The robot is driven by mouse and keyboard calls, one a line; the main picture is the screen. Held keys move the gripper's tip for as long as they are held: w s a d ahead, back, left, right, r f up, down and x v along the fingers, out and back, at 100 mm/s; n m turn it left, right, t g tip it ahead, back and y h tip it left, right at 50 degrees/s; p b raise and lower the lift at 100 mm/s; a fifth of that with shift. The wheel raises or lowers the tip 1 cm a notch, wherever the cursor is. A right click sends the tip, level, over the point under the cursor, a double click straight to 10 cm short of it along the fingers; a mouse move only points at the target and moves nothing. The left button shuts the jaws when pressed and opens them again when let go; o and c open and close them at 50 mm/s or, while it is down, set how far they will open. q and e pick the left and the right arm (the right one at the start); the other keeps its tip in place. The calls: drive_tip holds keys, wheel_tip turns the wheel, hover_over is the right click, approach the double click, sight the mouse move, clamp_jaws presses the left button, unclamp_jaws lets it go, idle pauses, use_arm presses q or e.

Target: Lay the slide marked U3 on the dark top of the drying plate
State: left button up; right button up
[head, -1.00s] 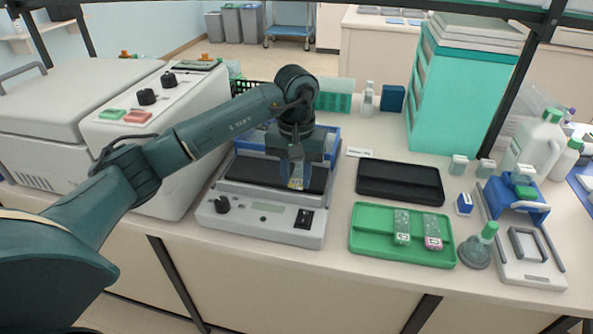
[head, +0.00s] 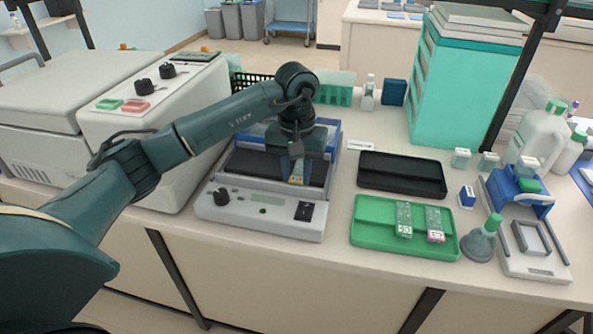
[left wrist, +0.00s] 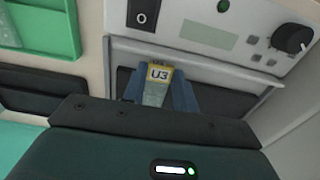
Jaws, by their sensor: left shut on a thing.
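The slide marked U3 (left wrist: 157,84) has a yellow label and is held between the blue fingers of my left gripper (left wrist: 160,92) in the left wrist view. The gripper is over the dark top (head: 252,168) of the drying plate (head: 262,213), a grey device with a knob and a switch. I cannot tell whether the slide touches the dark top. The slide's far part is hidden by the gripper. My right gripper is not in view.
A green tray (head: 375,236) with two slides lies to the right of the drying plate. A black tray (head: 400,187) lies behind it. A large white machine (head: 150,120) stands at left.

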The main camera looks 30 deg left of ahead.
use_arm(q)
drive_tip(key=shift+f, duration=0.15)
drive_tip(key=o, duration=1)
drive_tip(key=shift+o, duration=0.3)
wheel_tip(320, 180, up, 13)
drive_tip(key=shift+s, duration=0.1)
